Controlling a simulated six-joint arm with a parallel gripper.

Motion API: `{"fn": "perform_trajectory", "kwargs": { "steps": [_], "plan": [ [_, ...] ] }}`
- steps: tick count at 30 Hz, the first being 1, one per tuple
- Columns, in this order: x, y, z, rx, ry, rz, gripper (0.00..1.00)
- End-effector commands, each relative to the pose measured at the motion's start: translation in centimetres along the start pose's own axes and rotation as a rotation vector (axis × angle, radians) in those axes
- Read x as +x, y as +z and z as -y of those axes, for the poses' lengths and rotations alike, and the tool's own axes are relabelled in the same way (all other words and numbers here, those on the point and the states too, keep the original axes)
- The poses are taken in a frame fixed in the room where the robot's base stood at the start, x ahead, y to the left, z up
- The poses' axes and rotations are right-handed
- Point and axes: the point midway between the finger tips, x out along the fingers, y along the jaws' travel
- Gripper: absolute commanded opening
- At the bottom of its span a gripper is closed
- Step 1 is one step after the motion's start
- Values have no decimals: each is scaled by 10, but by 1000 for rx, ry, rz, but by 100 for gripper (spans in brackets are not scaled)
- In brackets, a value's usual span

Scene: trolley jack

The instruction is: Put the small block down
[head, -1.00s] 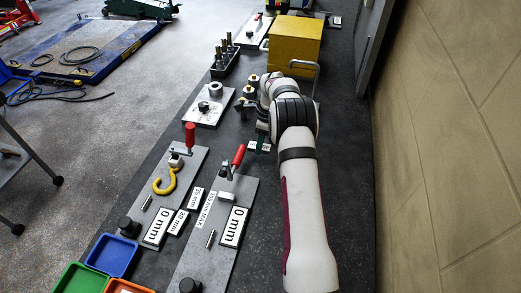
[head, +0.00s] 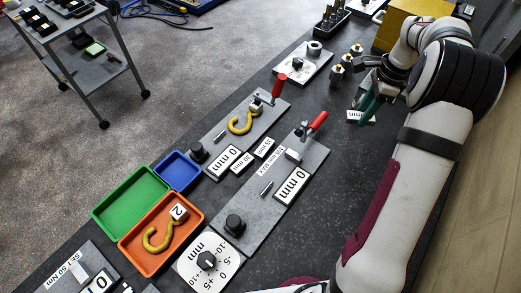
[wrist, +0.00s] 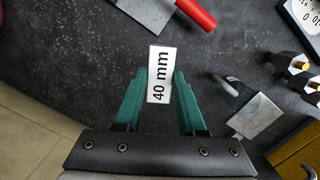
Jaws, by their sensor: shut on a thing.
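The small block (wrist: 161,75) carries a white label reading "40 mm". In the wrist view it sits between the two green fingertips of my gripper (wrist: 158,95), which is shut on it. In the head view my gripper (head: 368,103) is over the dark bench at the right, and the white label of the block (head: 361,117) shows just below the fingers. I cannot tell whether the block touches the bench top. Its underside is hidden.
A clamp plate with a red handle (head: 317,122) lies to the left, with another beyond it. Brass-topped knobs (head: 347,60) and a yellow box (head: 410,22) stand behind. Orange (head: 134,245), green and blue bins are at lower left. Bare bench (head: 340,160) lies around the block.

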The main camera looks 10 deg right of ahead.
Motion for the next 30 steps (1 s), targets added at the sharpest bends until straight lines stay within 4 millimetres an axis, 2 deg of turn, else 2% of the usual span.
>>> {"fn": "perform_trajectory", "kwargs": {
  "steps": [1,6,12,18,23,30],
  "plan": [
    [-8,19,-3,-116,14,-3,0],
    [-36,82,-24,-573,78,-5,0],
    [-62,140,-57,-1048,146,-4,0],
    [-77,188,-89,-1407,200,2,0],
    [-71,222,-106,-1514,218,4,0],
    [-32,263,-106,-1276,182,-3,0]
  ]
}}
